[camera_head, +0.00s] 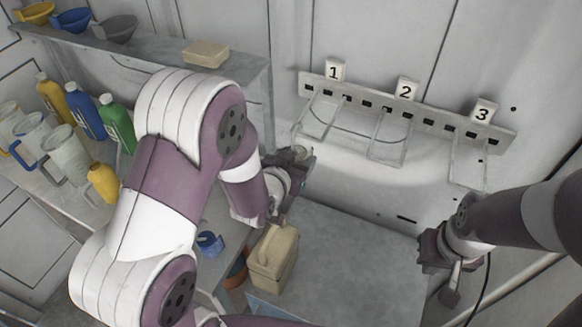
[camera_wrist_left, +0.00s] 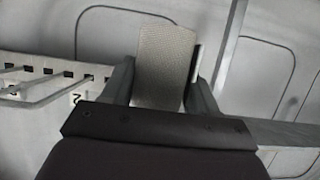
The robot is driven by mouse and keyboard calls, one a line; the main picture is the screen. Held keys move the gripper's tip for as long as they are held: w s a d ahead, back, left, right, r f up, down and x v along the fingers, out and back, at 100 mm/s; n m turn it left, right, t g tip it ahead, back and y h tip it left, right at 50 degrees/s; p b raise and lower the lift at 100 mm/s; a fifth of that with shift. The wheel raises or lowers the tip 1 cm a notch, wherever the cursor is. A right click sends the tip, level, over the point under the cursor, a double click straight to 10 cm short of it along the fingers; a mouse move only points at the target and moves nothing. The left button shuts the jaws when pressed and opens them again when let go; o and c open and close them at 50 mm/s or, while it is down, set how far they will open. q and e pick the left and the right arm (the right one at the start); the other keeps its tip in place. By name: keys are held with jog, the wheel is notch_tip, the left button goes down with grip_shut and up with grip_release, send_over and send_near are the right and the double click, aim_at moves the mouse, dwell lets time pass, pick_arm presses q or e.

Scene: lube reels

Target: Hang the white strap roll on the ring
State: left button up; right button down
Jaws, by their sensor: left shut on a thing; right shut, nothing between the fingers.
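The white strap roll (camera_wrist_left: 165,62) shows in the left wrist view as a pale, finely textured band between the two fingers. My left gripper (camera_wrist_left: 160,85) is shut on it. In the head view my left gripper (camera_head: 298,160) is left of and below the first hanger (camera_head: 316,118), and its arm and body hide most of the roll. The wall rack (camera_head: 400,112) carries three wire loop hangers under labels 1, 2 and 3; they look empty. My right gripper (camera_head: 450,285) is shut and empty at the lower right, below hanger 3 (camera_head: 468,165).
A left shelf holds several bottles (camera_head: 85,112) and jugs (camera_head: 65,150). Funnels (camera_head: 72,20) and a beige block (camera_head: 206,53) sit on the upper ledge. A beige canister (camera_head: 273,258) stands below my left gripper. The grey surface (camera_head: 350,265) between my arms is clear.

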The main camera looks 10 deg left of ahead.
pick_arm(q)
jog(key=shift+w, duration=0.95)
jog(key=shift+w+d+f+b, duration=0.1)
jog(key=shift+d+f+b, duration=0.05)
jog(key=shift+f+b, duration=0.5)
jog(key=shift+d+f+b, duration=0.1)
jog(key=shift+f+b, duration=0.4)
jog(key=shift+f, duration=0.35)
jog(key=o, duration=1.3)
